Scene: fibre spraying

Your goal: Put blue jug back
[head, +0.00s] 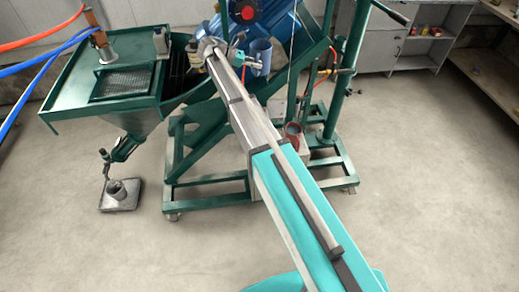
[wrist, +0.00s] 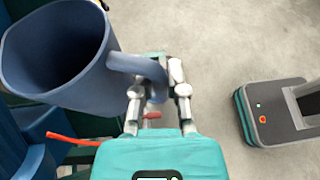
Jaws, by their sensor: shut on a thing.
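The blue jug (head: 262,56) is near the blue motor at the top of the green machine in the head view. In the wrist view the jug (wrist: 58,58) fills the upper left, its open mouth facing the camera and its inside dark. My gripper (wrist: 157,92) is shut on the jug's handle (wrist: 140,64), at the jug's right side. In the head view my gripper (head: 240,57) is small, at the far end of the arm, left of the jug. What lies directly under the jug is hidden.
The green machine (head: 190,175) has a hopper tray (head: 75,105) at left and a blue motor (head: 265,20) behind. A reddish-brown pot (head: 293,130) is low, right of my arm. Grey cabinets (head: 380,50) stand at the back right. Open concrete floor (head: 430,180) lies right.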

